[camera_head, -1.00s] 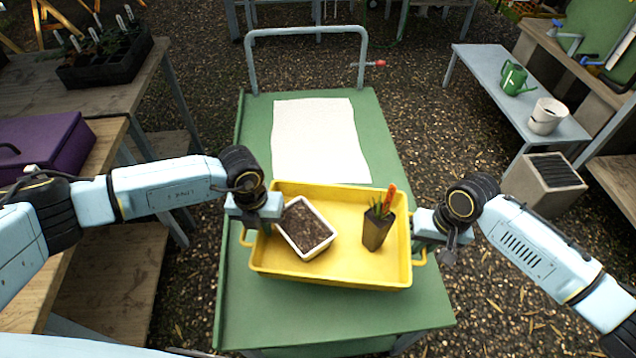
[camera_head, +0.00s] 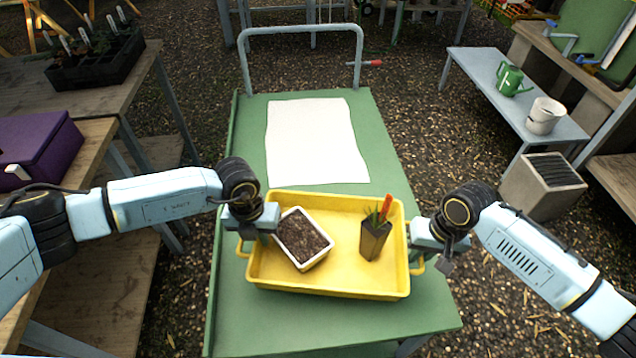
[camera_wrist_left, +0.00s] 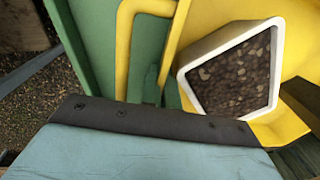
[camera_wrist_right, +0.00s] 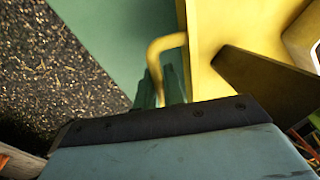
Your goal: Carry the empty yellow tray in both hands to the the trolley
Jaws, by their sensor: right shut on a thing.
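The yellow tray (camera_head: 330,288) is over the near half of the green trolley (camera_head: 300,330); I cannot tell whether it rests on it. The tray is not empty: a white pot of soil (camera_head: 303,240) stands at its left and a dark pot with a small plant and red label (camera_head: 375,238) at its right. My left gripper (camera_head: 262,232) is at the tray's left handle, also seen in the left wrist view (camera_wrist_left: 125,60); its grip is unclear. My right gripper (camera_head: 422,245) is shut on the right handle, which shows in the right wrist view (camera_wrist_right: 160,45).
A white sheet (camera_head: 315,140) lies on the trolley's far half, before its grey push bar (camera_head: 300,30). A wooden bench with a purple box (camera_head: 40,150) stands left. A low table with a watering can (camera_head: 510,78) and bucket (camera_head: 545,115) stands right.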

